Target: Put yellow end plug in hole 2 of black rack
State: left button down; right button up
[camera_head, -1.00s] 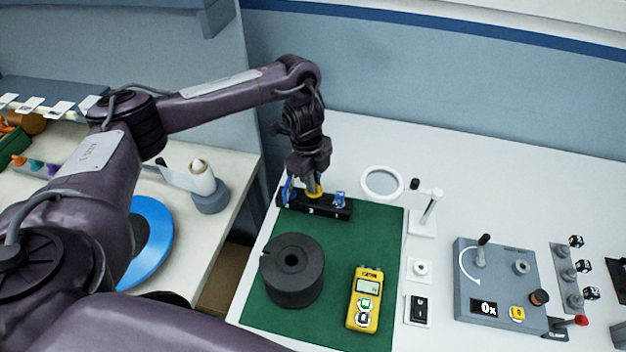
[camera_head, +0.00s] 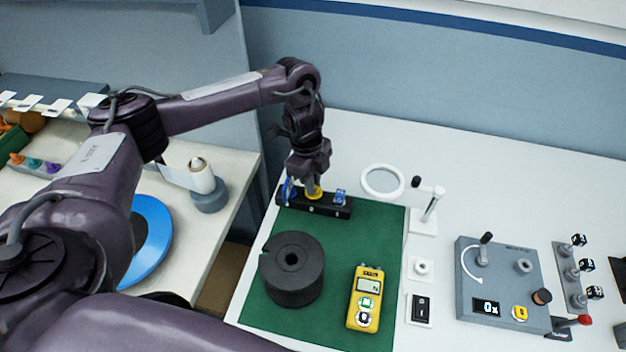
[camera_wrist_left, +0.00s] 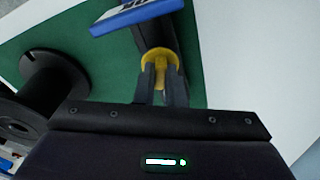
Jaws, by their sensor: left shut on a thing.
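The black rack (camera_head: 327,210) lies at the back left of the green mat. Blue parts stand at its two ends: one (camera_head: 288,191) at the left and one (camera_head: 340,197) at the right. My left gripper (camera_head: 313,186) points down over the rack's middle and is shut on the yellow end plug (camera_head: 315,194). In the left wrist view, the fingers (camera_wrist_left: 161,88) close on the plug's stem, and its round yellow flange (camera_wrist_left: 158,58) lies at the rack's surface. The fit of the plug's lower end in the hole is hidden. My right gripper is not in view.
A black slotted cylinder (camera_head: 292,270) and a yellow meter (camera_head: 365,299) stand on the green mat (camera_head: 338,250). A ring magnifier (camera_head: 382,182) stands right of the rack. A grey control box (camera_head: 500,288) is farther right. A blue disc (camera_head: 150,240) lies on the left table.

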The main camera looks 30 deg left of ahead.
pick_arm(q)
jog(key=shift+r+p, duration=0.1)
jog(key=shift+p, duration=0.35)
dwell(0.7)
jog(key=shift+f, duration=0.3)
jog(key=shift+f+b, duration=0.7)
jog(key=shift+f, duration=0.15)
jog(key=shift+f, duration=0.1)
dwell(0.4)
jog(key=c, duration=1.4)
grip_release()
jog(key=shift+c, duration=0.2)
jog(key=r, duration=0.2)
jog(key=r+p, duration=0.1)
jog(key=r, duration=0.2)
jog(key=a+r, duration=0.1)
jog(key=r, duration=0.1)
jog(key=shift+r, duration=0.4)
